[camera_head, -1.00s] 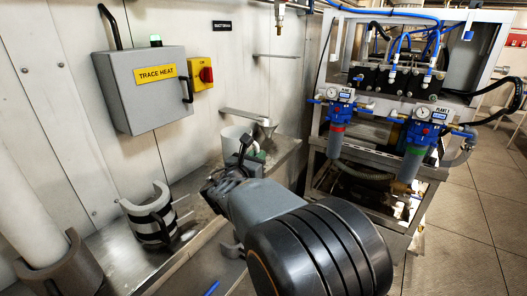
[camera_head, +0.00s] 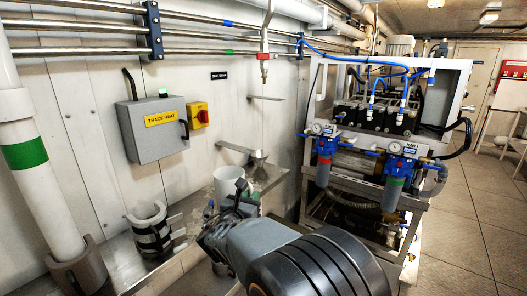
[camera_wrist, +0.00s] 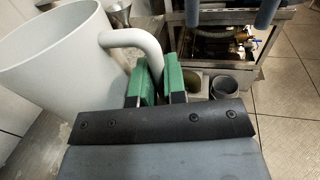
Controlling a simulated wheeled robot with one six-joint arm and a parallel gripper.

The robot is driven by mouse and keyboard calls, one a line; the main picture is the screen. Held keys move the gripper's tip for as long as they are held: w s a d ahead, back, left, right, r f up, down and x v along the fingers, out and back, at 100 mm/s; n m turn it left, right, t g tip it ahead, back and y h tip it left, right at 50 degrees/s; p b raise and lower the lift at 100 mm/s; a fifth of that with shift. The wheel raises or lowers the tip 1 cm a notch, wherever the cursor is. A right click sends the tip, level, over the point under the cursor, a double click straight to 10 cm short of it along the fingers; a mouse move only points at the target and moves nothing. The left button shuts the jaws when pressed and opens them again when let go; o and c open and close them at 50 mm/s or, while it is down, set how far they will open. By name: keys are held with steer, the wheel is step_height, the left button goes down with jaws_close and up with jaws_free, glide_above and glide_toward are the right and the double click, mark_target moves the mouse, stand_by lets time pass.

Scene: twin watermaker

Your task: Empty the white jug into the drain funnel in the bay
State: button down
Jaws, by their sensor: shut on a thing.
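The white jug (camera_head: 228,182) is left of my gripper in the head view, in front of and below the drain funnel (camera_head: 258,157). It looks roughly upright. My gripper (camera_head: 242,190) is partly hidden behind my own arm there. In the wrist view the jug (camera_wrist: 50,75) fills the left side, and its handle (camera_wrist: 132,40) curves down between the green fingers of my gripper (camera_wrist: 156,82), which are shut on it. The funnel (camera_wrist: 118,13) shows beyond the jug's rim at the top. I cannot see the jug's contents.
A grey holder with dark bands (camera_head: 150,230) stands on the bench to the left. A shelf bracket (camera_head: 235,147) juts from the wall beside the funnel. A nozzle (camera_head: 264,70) hangs above it. The filter rack (camera_head: 380,150) stands to the right.

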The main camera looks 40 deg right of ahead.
steer(key=w+a+r+n+t+y+p, duration=0.3)
steer(key=a+p, duration=0.6)
steer(key=p, duration=0.4)
steer(key=w+a+r+n+t+y+p, duration=0.3)
steer(key=a+r+n+t+y+p, duration=0.2)
steer(key=a+p, duration=0.5)
step_height(320, 180, up, 3)
steer(key=y+p, duration=0.2)
steer(key=p, duration=0.1)
steer(key=shift+a+n+t+p, duration=0.25)
steer(key=shift+n+t+p, duration=0.1)
steer(key=shift+n+t, duration=0.05)
